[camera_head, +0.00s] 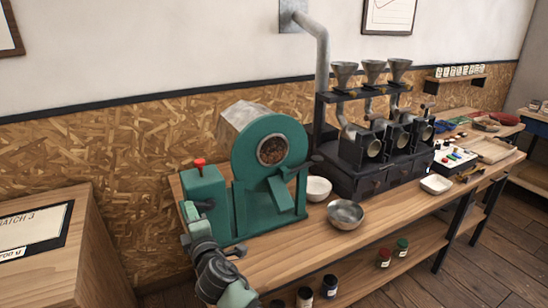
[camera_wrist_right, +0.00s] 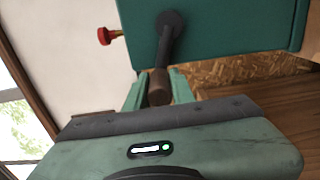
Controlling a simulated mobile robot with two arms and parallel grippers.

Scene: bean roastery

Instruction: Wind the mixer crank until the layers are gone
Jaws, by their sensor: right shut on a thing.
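The green mixer (camera_head: 255,185) stands at the left end of the wooden bench. Its round window (camera_head: 272,150) shows a dark brown, speckled fill; separate layers are too small to tell. My right gripper (camera_head: 192,218) is at the near left side of the mixer's green box (camera_head: 205,185). In the right wrist view, the dark crank arm (camera_wrist_right: 167,42) comes down from the box to a brown grip (camera_wrist_right: 159,85). My right gripper's green fingers (camera_wrist_right: 156,92) are shut around this grip. In the head view the crank is mostly hidden behind my gripper. My left gripper is out of view.
A red knob (camera_head: 198,163) tops the green box. A white bowl (camera_head: 317,187) and a metal bowl (camera_head: 346,213) stand right of the mixer. A dark rack with funnels (camera_head: 372,68) stands farther right. Several jars (camera_head: 330,284) are on the lower shelf.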

